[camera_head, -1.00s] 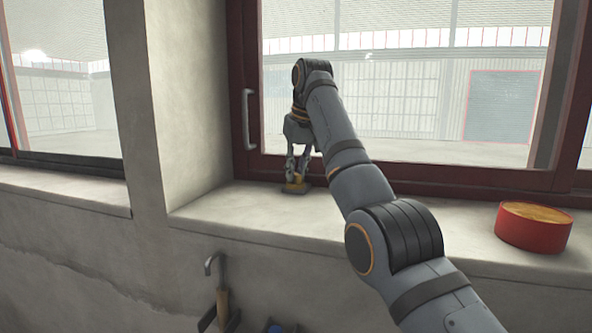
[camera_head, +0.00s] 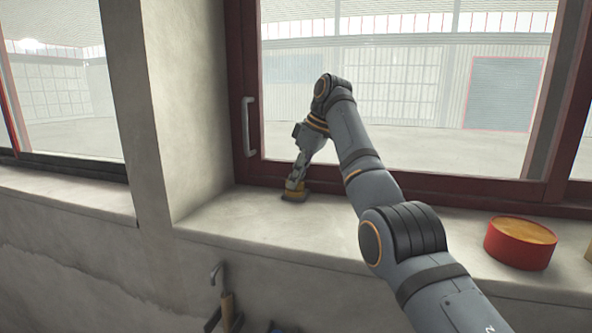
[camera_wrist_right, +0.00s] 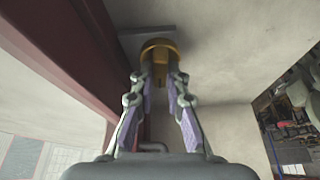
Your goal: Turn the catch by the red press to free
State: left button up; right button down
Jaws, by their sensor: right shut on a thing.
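The catch (camera_head: 294,196) is a small brass-yellow piece low on the window sill, close to the foot of the dark red window frame. In the right wrist view its rounded brass top (camera_wrist_right: 158,47) sits between my fingertips, with a flat grey bar beside it. My right gripper (camera_head: 295,186) comes down on it at a tilt and is shut on it. The fingers hide part of the catch. No press can be made out in these views. My left gripper is not in view.
A red round tin (camera_head: 520,243) with a tan top stands on the sill at the right. A pale window handle (camera_head: 248,126) is on the red frame. A hooked tool (camera_head: 226,300) hangs below the sill.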

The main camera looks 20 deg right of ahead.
jog(key=shift+r+n+y+p, duration=0.25)
jog(key=shift+n+y+p, duration=0.05)
jog(key=shift+n, duration=0.4)
jog(key=shift+w, duration=0.1)
jog(key=c, duration=1.5)
grip_release()
jog(key=shift+o, duration=0.8)
jog(key=shift+d+f, duration=0.1)
jog(key=shift+d, duration=0.05)
jog(key=shift+f, duration=0.15)
